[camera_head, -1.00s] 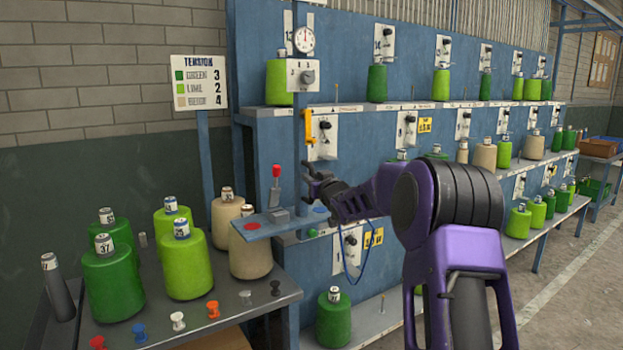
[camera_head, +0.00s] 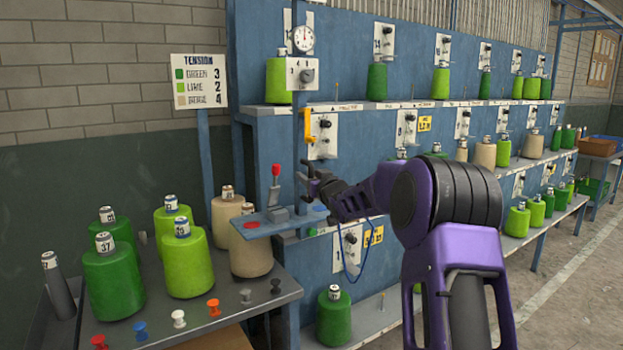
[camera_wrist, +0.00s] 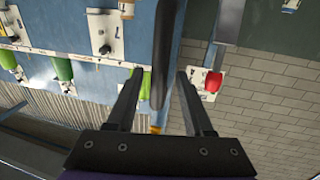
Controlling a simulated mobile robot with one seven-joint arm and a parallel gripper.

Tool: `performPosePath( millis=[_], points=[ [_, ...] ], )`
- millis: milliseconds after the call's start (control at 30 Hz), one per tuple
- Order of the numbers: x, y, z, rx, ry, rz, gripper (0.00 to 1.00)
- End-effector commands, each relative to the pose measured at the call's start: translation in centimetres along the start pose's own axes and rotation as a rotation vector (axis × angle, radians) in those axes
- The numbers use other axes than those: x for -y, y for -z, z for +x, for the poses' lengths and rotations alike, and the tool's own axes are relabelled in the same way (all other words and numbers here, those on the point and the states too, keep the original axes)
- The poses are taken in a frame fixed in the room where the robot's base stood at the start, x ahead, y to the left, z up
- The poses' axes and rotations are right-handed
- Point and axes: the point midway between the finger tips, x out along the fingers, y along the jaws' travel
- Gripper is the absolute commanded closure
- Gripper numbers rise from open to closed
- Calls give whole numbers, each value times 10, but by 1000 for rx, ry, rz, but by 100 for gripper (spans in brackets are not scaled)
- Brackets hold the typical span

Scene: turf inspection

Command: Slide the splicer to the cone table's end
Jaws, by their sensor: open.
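What I take to be the splicer is a grey block with an upright red-knobbed lever (camera_head: 275,190). It sits on a narrow blue rail plate (camera_head: 262,228) near the post, between a red disc (camera_head: 251,225) at the left end and a blue disc at the right. The cone table (camera_head: 215,318) is dark, at the lower left, and holds green, lime and beige cones. My gripper (camera_head: 303,178) is open just right of the red lever. In the wrist view the open fingers (camera_wrist: 162,100) have a dark upright bar between them; the red knob (camera_wrist: 213,82) shows beyond the right finger.
A blue post with a dial (camera_head: 304,39) rises beside my gripper, with a yellow handle (camera_head: 308,125) above it. The tension sign (camera_head: 199,81) stands at the left. The blue rack (camera_head: 350,60) with several cones fills the right. Several coloured pegs line the cone table's front.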

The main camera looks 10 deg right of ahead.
Motion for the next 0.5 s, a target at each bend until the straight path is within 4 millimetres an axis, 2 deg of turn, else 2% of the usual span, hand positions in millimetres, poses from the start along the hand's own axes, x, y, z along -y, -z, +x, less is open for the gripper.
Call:
performPosePath(
  millis=[233,500],
  points=[
    [-2,1,-19,0,-2,-1,48],
    [-1,1,-72,1,-3,-2,48]
  ],
)
